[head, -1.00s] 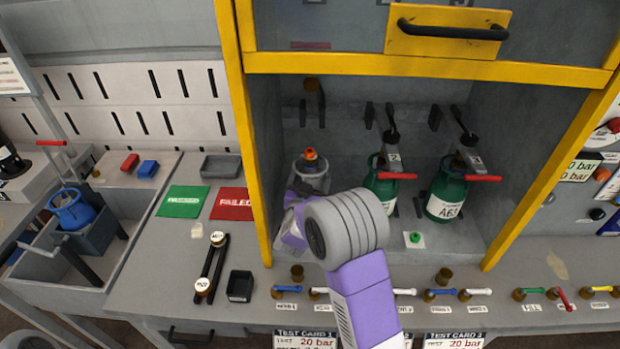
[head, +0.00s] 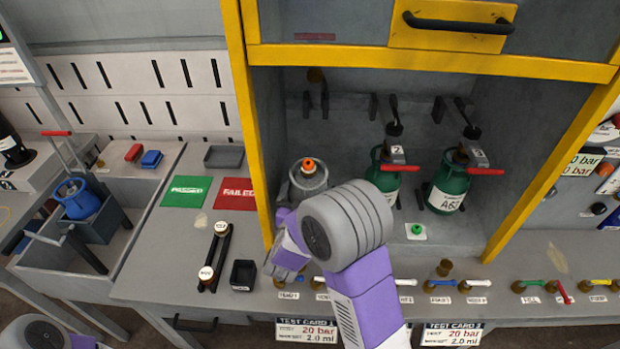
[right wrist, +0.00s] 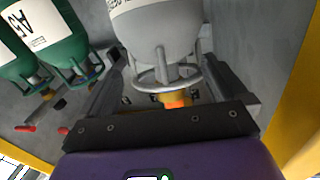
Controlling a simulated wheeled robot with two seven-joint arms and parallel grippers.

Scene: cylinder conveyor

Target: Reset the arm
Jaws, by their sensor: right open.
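My right arm reaches in from the bottom of the head view, bent at a grey joint. Its gripper (head: 284,258) is low at the left front of the yellow-framed bay, partly hidden by my arm. In the right wrist view the two dark fingers of the gripper (right wrist: 163,72) are spread wide and nothing is clamped. A grey cylinder (head: 308,182) with an orange top stands in the bay's left side. In the wrist view the grey cylinder (right wrist: 158,30) shows between and beyond the fingers; contact cannot be told. My left gripper is out of view.
Two green cylinders, one labelled A63 (head: 446,185), stand in the bay (head: 470,232) to the right. The yellow post (head: 247,130) is close to my gripper. Small valves line the bench front.

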